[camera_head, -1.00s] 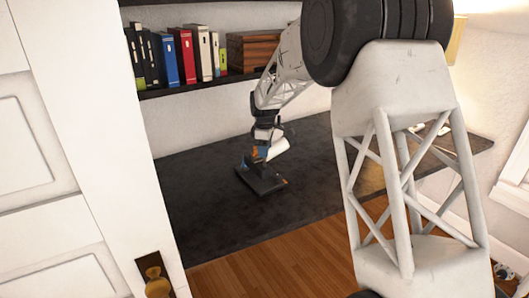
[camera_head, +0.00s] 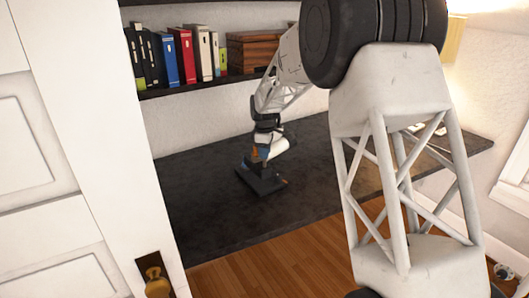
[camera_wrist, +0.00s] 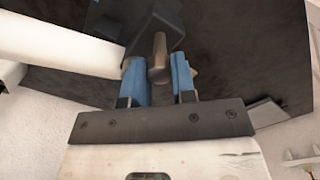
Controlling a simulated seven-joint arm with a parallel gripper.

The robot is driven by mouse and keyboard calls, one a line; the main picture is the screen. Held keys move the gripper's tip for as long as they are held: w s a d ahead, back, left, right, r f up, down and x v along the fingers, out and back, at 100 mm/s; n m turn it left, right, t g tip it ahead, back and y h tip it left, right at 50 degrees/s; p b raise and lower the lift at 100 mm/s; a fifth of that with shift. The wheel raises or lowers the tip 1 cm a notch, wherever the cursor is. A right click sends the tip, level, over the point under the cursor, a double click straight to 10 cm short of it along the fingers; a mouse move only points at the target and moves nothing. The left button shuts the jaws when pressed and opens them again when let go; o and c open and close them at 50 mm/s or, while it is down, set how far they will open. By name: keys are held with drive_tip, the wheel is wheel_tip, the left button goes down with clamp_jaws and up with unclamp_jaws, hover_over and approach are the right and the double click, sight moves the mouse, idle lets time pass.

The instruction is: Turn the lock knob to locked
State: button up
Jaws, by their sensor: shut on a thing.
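A black device with a flat base (camera_head: 266,184) stands on the dark desktop (camera_head: 215,215), below my gripper (camera_head: 259,158). In the wrist view, my gripper (camera_wrist: 158,66) has its two blue fingers on either side of a brownish-grey knob (camera_wrist: 158,62), and it is shut on the knob. The knob's rounded end shows between the fingers. Part of the device's dark body (camera_wrist: 155,20) shows behind the knob. In the head view my wrist hides the knob, and I cannot read its lock position or any markings.
A white cylindrical part (camera_wrist: 60,45) lies close beside the left finger in the wrist view. A shelf with books (camera_head: 185,55) and a wooden box (camera_head: 255,52) is above the desk. A white door (camera_head: 90,150) with a brass knob (camera_head: 156,282) stands at left. The desktop's front left is clear.

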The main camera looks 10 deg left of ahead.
drive_tip(key=shift+m, duration=0.4)
drive_tip(key=m, duration=0.3)
drive_tip(key=shift+m, duration=0.3)
drive_tip(key=m, duration=1.3)
drive_tip(key=shift+m, duration=0.3)
drive_tip(key=o, duration=0.9)
drive_tip(key=shift+o, duration=0.2)
